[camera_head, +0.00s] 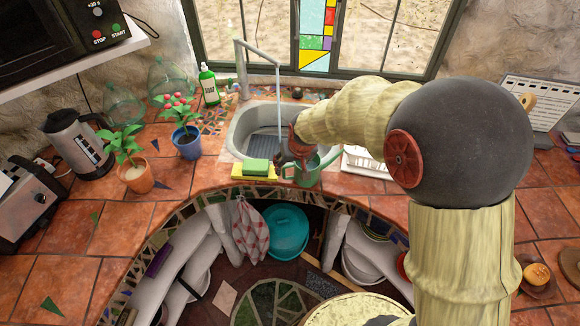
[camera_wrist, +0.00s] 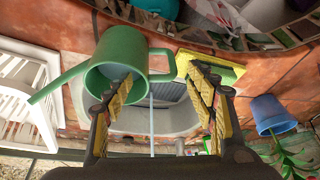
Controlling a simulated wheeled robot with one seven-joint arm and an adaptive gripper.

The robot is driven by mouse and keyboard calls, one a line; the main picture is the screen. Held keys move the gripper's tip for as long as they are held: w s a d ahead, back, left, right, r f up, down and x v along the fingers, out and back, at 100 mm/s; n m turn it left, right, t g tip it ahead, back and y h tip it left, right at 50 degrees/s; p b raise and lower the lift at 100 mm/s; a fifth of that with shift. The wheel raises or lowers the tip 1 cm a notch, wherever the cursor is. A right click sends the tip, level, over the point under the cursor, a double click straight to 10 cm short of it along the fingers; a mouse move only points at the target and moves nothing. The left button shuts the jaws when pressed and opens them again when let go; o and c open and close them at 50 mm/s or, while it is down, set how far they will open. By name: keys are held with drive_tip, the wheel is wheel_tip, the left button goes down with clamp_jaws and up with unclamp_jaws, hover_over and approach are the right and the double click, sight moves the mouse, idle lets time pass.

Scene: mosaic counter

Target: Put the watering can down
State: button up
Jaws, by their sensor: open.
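The green watering can (camera_head: 308,178) stands at the counter's front edge, just in front of the sink, with its spout to the right in the head view. In the wrist view the can (camera_wrist: 122,48) appears inverted, its open top towards me and its handle (camera_wrist: 163,66) to the right. My gripper (camera_wrist: 160,78) is open. One finger overlaps the can's mouth and the other is beyond the handle, so the handle lies between them. In the head view my gripper (camera_head: 284,156) is at the can's rim, partly hidden by the wrist; contact is unclear.
A yellow and green sponge (camera_head: 254,169) lies left of the can. A white rack (camera_head: 364,160) is to its right. The sink (camera_head: 238,135) is behind. Potted plants (camera_head: 187,142) and a kettle (camera_head: 78,143) stand left. Open shelves lie below the edge.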

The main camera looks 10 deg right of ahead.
drive_tip(key=s+d+r, duration=0.2)
drive_tip(key=s+r, duration=0.6)
drive_tip(key=r, duration=0.2)
drive_tip(key=s+d+r, duration=0.2)
drive_tip(key=s+r, duration=0.6)
drive_tip(key=r, duration=0.1)
drive_tip(key=s+d+r+t, duration=0.1)
drive_tip(key=s+d+r, duration=0.1)
drive_tip(key=s, duration=1)
drive_tip(key=shift+r+m+h+p, duration=0.3)
drive_tip(key=shift+r+p, duration=0.15)
drive_tip(key=shift+r, duration=0.15)
drive_tip(key=shift+f, duration=0.1)
